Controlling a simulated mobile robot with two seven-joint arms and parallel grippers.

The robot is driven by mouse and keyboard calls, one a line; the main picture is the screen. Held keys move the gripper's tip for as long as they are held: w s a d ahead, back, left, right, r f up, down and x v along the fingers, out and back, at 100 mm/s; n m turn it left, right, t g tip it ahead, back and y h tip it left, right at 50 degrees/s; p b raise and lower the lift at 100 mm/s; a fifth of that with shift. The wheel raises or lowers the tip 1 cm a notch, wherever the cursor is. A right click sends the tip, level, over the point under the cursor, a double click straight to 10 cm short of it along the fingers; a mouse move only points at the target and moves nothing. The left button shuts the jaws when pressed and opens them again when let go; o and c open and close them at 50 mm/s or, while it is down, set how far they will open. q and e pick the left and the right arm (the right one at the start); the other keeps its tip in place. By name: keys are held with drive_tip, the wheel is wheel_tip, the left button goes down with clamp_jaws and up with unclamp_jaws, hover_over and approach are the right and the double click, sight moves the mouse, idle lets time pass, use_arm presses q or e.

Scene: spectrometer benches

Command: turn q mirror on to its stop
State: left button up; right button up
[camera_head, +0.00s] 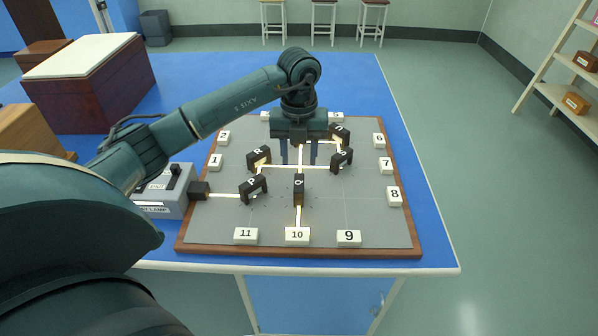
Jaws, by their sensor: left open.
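The Q mirror (299,189) is a small dark upright block with a white letter, near the middle front of the grey board (360,215). A lit beam line runs from it toward the block marked 10 (297,234). My left gripper (299,156) points down over the board, behind the Q mirror in the picture, with its fingers apart and nothing seen between them. It looks apart from the Q mirror. My right gripper is out of view.
Other dark mirrors stand close by: R (259,158), P (253,188), S (342,159) and one partly hidden at the back right. Numbered white blocks line the board's edges. The lamp box (160,196) stands at the left. The board's right front is mostly clear.

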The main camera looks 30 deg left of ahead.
use_arm(q)
wheel_tip(320, 180, up, 6)
drive_tip(key=shift+f, duration=0.1)
idle(0.5)
